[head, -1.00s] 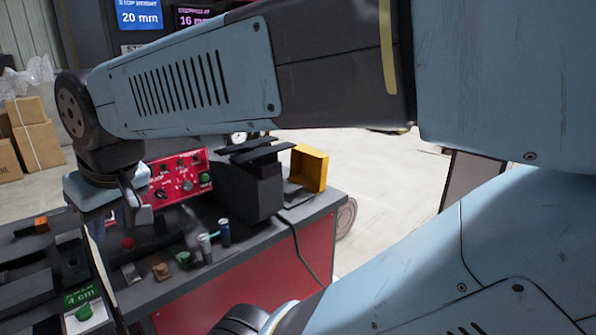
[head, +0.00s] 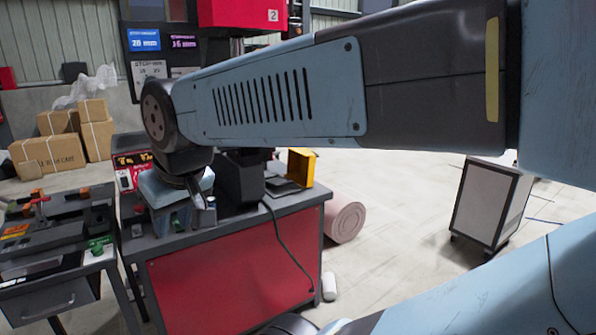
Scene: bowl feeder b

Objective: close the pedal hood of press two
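A red press part marked 2 (head: 240,14) shows at the top of the head view, partly cut off and partly behind my arm. I cannot make out a pedal or a pedal hood for certain. A small white object (head: 329,287) lies on the floor by the right end of the red-fronted bench (head: 230,275). My gripper (head: 197,198) hangs over the left part of that bench, mostly hidden by my own wrist. Its fingers are too small and covered to tell their opening.
A black box-shaped unit (head: 238,182) and an open yellow box (head: 301,167) stand on the bench. A dark cable (head: 285,250) hangs down its front. A pink roll (head: 345,221) lies behind it. A wheeled cabinet (head: 491,203) stands right. The floor between is open.

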